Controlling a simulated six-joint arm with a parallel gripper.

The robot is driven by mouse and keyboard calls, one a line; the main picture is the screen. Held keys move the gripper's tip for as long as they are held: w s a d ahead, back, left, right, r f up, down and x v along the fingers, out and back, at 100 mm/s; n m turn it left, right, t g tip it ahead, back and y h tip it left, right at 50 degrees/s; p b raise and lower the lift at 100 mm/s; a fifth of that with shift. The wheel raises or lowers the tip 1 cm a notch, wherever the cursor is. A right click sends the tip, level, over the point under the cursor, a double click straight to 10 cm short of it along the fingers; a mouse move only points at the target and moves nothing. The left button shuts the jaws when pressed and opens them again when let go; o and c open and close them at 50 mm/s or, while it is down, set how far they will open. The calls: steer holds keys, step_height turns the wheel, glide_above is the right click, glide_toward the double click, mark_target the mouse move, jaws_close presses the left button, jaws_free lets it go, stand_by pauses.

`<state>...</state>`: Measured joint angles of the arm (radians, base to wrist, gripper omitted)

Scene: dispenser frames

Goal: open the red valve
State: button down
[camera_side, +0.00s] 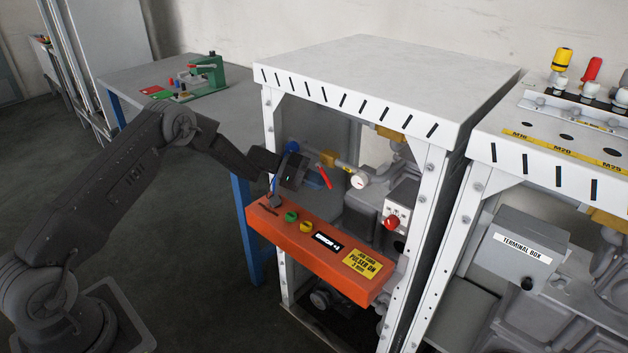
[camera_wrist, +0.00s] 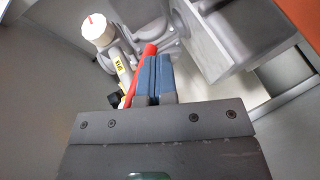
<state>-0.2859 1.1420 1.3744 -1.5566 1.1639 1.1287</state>
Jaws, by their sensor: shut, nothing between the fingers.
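The red valve handle (camera_side: 324,176) shows as a slanted red lever on the pipework inside the white frame, just right of my gripper's dark body. In the wrist view the red handle (camera_wrist: 149,52) runs along the left side of my gripper's blue-grey fingers (camera_wrist: 158,70). The fingers are shut together with nothing between them. The handle is very close beside them; I cannot tell whether they touch.
An orange panel (camera_side: 325,258) with buttons crosses the frame's front below my gripper. A grey box with a red knob (camera_side: 391,223) stands to the right. A white top (camera_side: 380,80) lies above.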

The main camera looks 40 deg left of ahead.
steer(key=s+a+n+h, duration=0.1)
steer(key=s+a, duration=0.1)
steer(key=a, duration=0.1)
steer(key=s+a+n+t+h, duration=0.1)
steer(key=s+a+h, duration=0.1)
steer(key=a, duration=0.1)
steer(key=s+a+f+t+h, duration=0.1)
steer(key=s+a+h, duration=0.1)
steer(key=a, duration=0.1)
steer(key=shift+s+a+f+n, duration=0.1)
steer(key=shift+s+a+n, duration=0.15)
steer(key=shift+a+n, duration=0.15)
stand_by(0.6)
steer(key=shift+d, duration=0.1)
